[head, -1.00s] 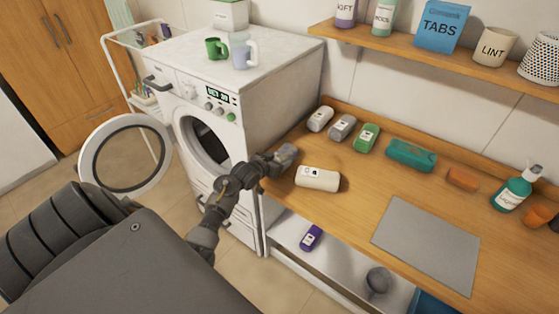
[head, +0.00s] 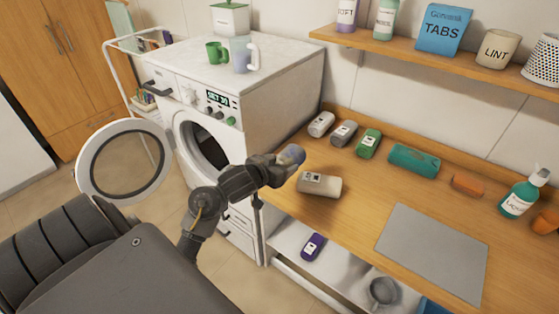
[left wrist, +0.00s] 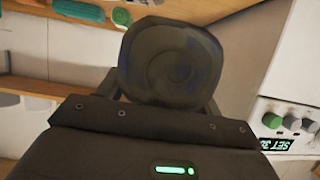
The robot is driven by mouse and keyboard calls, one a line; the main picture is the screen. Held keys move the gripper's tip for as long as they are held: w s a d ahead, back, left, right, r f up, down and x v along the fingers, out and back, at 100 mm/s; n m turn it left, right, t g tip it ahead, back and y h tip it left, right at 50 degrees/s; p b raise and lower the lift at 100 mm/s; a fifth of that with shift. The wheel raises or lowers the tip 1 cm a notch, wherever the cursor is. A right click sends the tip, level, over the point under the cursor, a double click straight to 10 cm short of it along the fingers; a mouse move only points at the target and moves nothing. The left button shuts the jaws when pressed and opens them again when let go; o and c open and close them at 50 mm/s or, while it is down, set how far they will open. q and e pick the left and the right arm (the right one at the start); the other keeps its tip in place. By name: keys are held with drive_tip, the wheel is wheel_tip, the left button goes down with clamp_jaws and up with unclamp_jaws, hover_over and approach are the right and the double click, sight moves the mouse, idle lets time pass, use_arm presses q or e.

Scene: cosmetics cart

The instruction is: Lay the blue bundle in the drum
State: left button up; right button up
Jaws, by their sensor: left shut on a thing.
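My left gripper (head: 283,163) is shut on the blue bundle (head: 292,155), a short rolled cloth, held over the left end of the wooden counter. In the left wrist view the bundle (left wrist: 172,60) shows as a dark, bluish round roll end between the fingers. The drum (head: 203,147) is the dark round opening in the front of the white washing machine, left of the gripper. Its round door (head: 124,160) stands open to the left. The inside of the drum is mostly too dark to see. My right gripper is not in view.
A cream bundle (head: 319,184) lies on the counter just below the gripper. Grey, green, teal and orange rolls lie behind and to the right. A grey mat (head: 432,252) lies at the right. Green (head: 217,52) and pale (head: 244,55) mugs stand on the machine.

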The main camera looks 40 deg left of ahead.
use_arm(q)
drive_tip(key=shift+s+d+r, duration=0.35)
drive_tip(key=shift+s+d, duration=0.15)
drive_tip(key=shift+s, duration=0.05)
